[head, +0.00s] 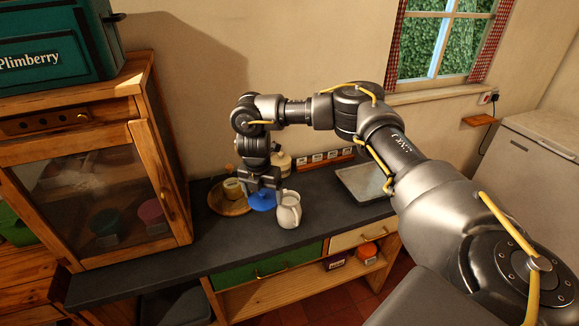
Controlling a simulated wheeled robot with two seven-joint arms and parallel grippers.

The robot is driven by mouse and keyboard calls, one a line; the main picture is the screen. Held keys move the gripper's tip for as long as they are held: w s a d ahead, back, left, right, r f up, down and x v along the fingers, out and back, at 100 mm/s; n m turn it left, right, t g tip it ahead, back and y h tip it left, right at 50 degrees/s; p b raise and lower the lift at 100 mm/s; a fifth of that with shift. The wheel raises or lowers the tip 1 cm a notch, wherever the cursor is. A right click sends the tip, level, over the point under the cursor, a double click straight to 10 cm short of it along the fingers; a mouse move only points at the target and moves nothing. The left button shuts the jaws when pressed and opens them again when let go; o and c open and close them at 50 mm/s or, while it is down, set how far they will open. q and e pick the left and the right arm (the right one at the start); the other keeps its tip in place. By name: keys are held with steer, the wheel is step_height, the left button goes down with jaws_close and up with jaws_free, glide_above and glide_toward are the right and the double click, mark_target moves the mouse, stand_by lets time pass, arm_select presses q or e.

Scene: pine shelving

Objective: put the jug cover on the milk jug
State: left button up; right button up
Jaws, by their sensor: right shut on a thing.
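The milk jug (289,211) is a small white pitcher standing upright on the dark countertop. The jug cover (262,201) is a blue disc just left of the jug's rim, apart from the opening as far as I can see. My right gripper (261,187) points down and is shut on the jug cover, holding it at about the height of the jug's top. Its fingertips partly hide the cover. My left gripper is not in view.
A round wooden board (229,207) with a jar lies left of the gripper. A cream pot (281,163) and a spice rack (326,158) stand behind. A metal tray (362,182) lies to the right. The counter front (240,245) is clear.

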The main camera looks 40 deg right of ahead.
mark_target(291, 213)
arm_select(q)
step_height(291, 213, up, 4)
steer(key=p, duration=0.3)
arm_select(e)
steer(key=d+n, duration=0.7)
steer(key=d, duration=0.4)
steer(key=shift+w+r+n+t+y, duration=0.25)
steer(key=shift+w+n+t+y, duration=0.05)
steer(key=shift+w+n+y, duration=0.15)
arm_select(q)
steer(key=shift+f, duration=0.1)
arm_select(e)
steer(key=shift+f, duration=0.1)
steer(key=shift+f+b, duration=2.15)
steer(key=shift+f, duration=0.35)
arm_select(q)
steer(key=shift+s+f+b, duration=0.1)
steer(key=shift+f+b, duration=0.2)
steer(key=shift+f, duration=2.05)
arm_select(e)
steer(key=shift+f, duration=0.65)
steer(key=o, duration=0.8)
steer(key=shift+o, duration=0.2)
